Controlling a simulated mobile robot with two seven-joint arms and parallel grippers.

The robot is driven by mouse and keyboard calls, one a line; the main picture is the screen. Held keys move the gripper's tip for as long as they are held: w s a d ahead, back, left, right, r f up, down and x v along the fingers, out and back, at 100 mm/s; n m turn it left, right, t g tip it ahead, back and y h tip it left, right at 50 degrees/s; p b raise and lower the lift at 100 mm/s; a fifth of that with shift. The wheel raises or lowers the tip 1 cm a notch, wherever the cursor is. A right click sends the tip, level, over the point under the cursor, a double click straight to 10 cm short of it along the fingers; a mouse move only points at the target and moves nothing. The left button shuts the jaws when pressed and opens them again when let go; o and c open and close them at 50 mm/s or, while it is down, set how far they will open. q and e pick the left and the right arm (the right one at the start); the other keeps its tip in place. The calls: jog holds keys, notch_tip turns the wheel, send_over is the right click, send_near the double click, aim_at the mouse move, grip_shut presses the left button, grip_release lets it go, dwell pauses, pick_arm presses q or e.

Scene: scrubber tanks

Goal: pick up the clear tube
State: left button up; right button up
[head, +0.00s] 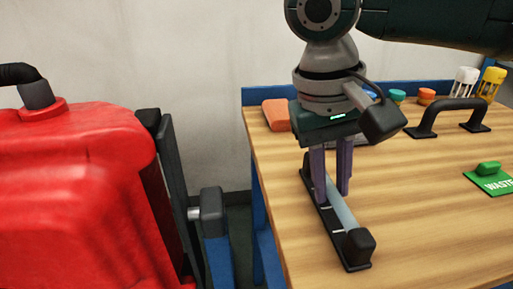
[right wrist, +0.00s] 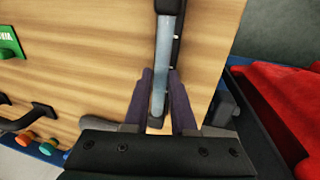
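The clear tube (head: 341,207) is pale and see-through. It lies in a long black holder (head: 327,222) near the left edge of the wooden table, with black end blocks. My right gripper (head: 332,192) points down over the tube, its two purple fingers apart, one on each side of it. In the right wrist view the tube (right wrist: 161,65) runs between the fingertips (right wrist: 161,73); whether they touch it I cannot tell. The tube's far part is partly hidden by the fingers. My left gripper is out of view.
A red machine (head: 75,190) stands left of the table (head: 430,210), across a gap. A black handle (head: 447,112), a green waste sign (head: 491,181), an orange block (head: 277,115) and coloured caps (head: 427,96) are on the table. The front middle is clear.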

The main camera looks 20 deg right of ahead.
grip_shut()
dwell(0.3)
